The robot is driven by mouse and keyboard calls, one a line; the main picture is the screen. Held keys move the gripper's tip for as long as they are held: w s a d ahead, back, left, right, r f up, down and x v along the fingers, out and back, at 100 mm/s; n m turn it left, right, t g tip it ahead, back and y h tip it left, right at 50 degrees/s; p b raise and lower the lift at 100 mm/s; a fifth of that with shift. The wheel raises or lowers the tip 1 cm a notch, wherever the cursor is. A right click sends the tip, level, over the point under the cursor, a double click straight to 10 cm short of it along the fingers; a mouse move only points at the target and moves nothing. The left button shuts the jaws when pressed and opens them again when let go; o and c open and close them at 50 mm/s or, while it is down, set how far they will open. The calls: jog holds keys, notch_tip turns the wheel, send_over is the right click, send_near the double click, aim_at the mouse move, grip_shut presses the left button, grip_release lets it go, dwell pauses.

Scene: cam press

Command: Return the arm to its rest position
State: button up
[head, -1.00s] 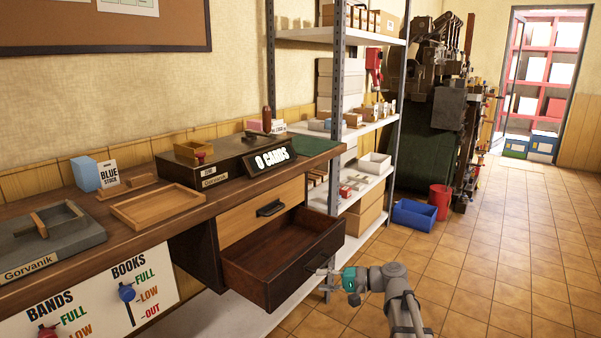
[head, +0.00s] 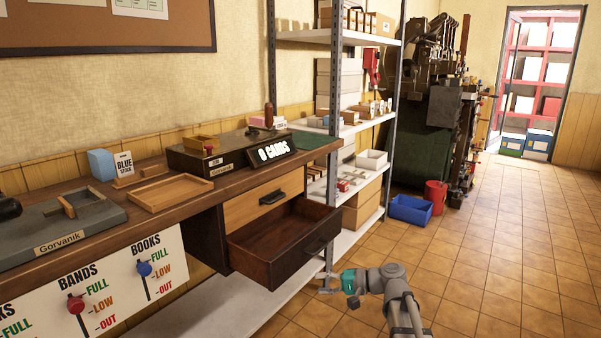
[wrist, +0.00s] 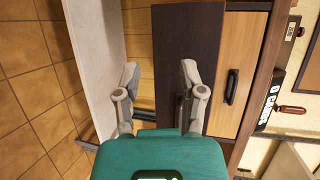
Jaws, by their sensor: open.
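My gripper (head: 327,284) is at the lower middle of the head view, in front of the open lower drawer (head: 290,262). In the wrist view my gripper (wrist: 158,80) has its two fingers spread apart, with nothing held between them. The dark drawer front (wrist: 188,50) shows close by in that view, behind the right finger. I cannot tell from these frames whether the finger touches it. The drawer is pulled out and its visible inside is empty. Its bar handle is on the front, near the gripper.
The bench (head: 200,196) runs along the left with a wooden tray (head: 170,193) and a "0 CARDS" sign (head: 273,150). A metal shelf rack (head: 397,110) stands behind the drawer. A blue bin (head: 411,210) and red bucket (head: 435,197) stand on the floor. Open tiled floor lies to the right.

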jog(key=s+d+f+n+g+h+p, duration=0.2)
jog(key=s+d+f+h, duration=0.1)
jog(key=s+f+h, duration=0.55)
jog(key=s+d+f+n+g+h, duration=0.1)
jog(key=s+d+f+h, duration=0.2)
jog(key=s+d+h, duration=0.4)
notch_tip(320, 180, up, 38)
jog(key=p, duration=3.8)
jog(key=shift+w+d+y, duration=0.35)
jog(key=shift+d, duration=0.1)
